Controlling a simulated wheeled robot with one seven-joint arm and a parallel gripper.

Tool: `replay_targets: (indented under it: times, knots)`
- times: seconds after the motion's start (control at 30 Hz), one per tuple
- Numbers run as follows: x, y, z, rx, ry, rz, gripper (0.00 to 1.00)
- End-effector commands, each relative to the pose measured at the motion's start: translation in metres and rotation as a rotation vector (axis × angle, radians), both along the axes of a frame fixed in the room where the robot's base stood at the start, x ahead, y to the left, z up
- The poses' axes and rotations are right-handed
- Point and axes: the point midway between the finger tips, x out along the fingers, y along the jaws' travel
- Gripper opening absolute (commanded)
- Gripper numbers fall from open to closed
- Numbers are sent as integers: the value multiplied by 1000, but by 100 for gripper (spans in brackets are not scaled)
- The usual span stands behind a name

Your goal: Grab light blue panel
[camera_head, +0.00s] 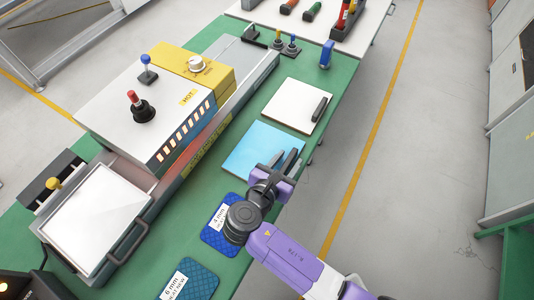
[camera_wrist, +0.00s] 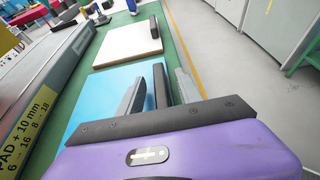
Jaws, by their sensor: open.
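The light blue panel (camera_head: 252,143) lies flat on the green bench top, between a white panel and a dark blue pad. It also shows in the wrist view (camera_wrist: 95,100), partly covered by my gripper. A dark bar handle (camera_wrist: 160,84) stands along its right side. My gripper (camera_head: 282,158) is over the panel's right part. In the wrist view my gripper (camera_wrist: 157,82) is open, with one finger to each side of the handle in the picture. I cannot tell whether either finger touches it.
The white panel (camera_head: 297,105) with its own dark handle (camera_head: 320,109) lies behind. Dark blue pads (camera_head: 218,241) (camera_head: 190,280) lie nearer. A long heating machine (camera_head: 165,100) stands along the left. The floor (camera_head: 420,130) to the right is clear.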

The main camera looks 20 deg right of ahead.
Motion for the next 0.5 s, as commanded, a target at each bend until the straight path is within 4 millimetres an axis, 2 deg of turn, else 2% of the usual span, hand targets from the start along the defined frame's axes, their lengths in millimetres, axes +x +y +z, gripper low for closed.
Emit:
replay_targets:
  times: [0.27, 0.37, 0.5]
  knots:
    - [3, -4, -2, 1, -1, 0, 42]
    - [3, -3, -2, 1, -1, 0, 26]
    - [3, -3, -2, 1, -1, 0, 0]
